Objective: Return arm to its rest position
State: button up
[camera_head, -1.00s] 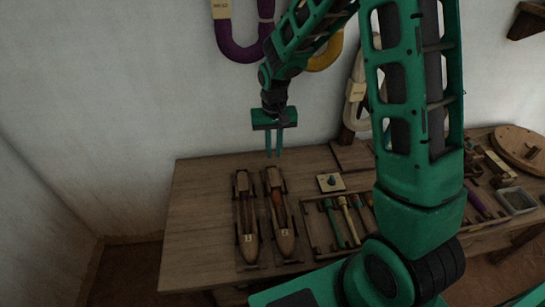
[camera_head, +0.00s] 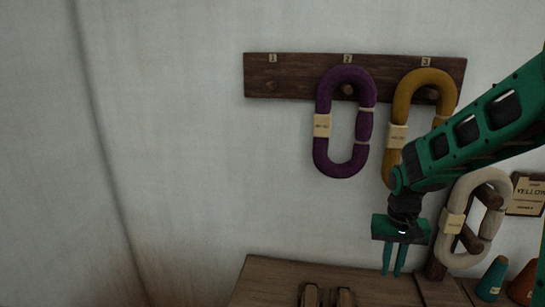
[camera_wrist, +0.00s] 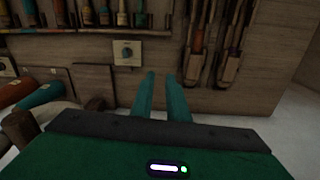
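My green gripper (camera_head: 391,274) hangs pointing down above the back of the wooden table, in front of the wall. It also shows from above in the wrist view (camera_wrist: 160,75). Its two teal fingers stand a little apart, with an empty gap between them. My arm reaches in from the right edge of the head view. Nothing is held, and the fingers are clear of the tabletop in the head view.
A peg board (camera_head: 300,78) carries a purple hank (camera_head: 324,148) and a yellow hank (camera_head: 402,103). A cream hank (camera_head: 452,223) hangs lower, beside the gripper. Cones (camera_head: 491,280) stand right. The wrist view shows shuttles (camera_wrist: 196,45) and a knobbed plate (camera_wrist: 127,53) on the table (camera_wrist: 262,60).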

jog(key=s+d+r+m, duration=0.1)
jog(key=s+d+r, duration=0.2)
jog(key=s, duration=0.5)
jog(key=s+d+r+m, duration=0.1)
jog(key=s+d+r, duration=0.1)
jog(key=s, duration=0.7)
jog(key=s+d+r+m, duration=0.1)
jog(key=s+d+r, duration=0.2)
jog(key=s, duration=0.5)
jog(key=shift+s+d+r+y, duration=0.15)
jog(key=shift+d+r+y, duration=0.2)
jog(key=shift+d+y, duration=0.1)
